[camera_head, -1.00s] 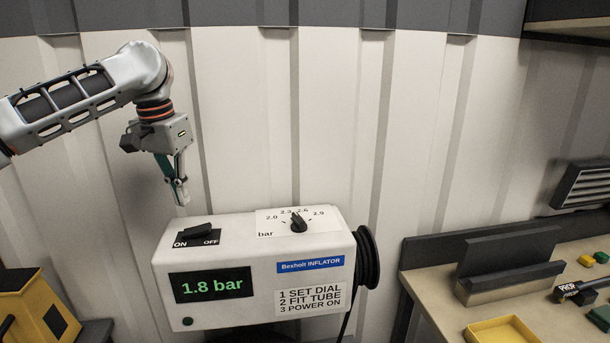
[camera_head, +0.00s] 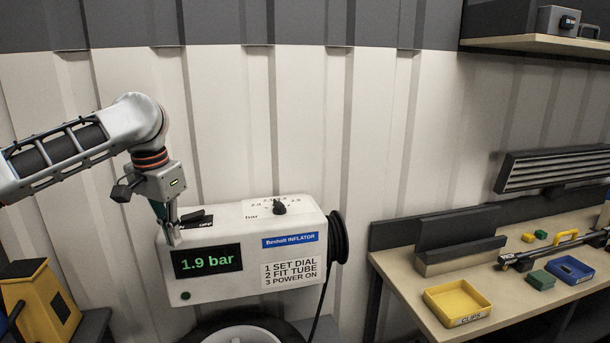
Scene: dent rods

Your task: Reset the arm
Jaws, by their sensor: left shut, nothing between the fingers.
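My left gripper (camera_head: 174,239) reaches in from the left on my grey arm and points down at the left end of the white inflator (camera_head: 243,229). Its fingers are shut and empty, in front of the inflator's upper left edge; I cannot tell whether they touch it. The black power switch (camera_head: 197,217) is beside the fingers and partly hidden by them. The green display (camera_head: 206,261) reads 1.9 bar. The dial (camera_head: 280,207) is on top. My right gripper is not in view.
A wheel with a tyre (camera_head: 243,334) shows below the inflator. A yellow case (camera_head: 38,300) stands at the lower left. At the right, a workbench (camera_head: 408,301) holds a yellow clips tray (camera_head: 458,302), a blue tray (camera_head: 570,270) and a dark rod tool. A shelf (camera_head: 535,44) hangs above.

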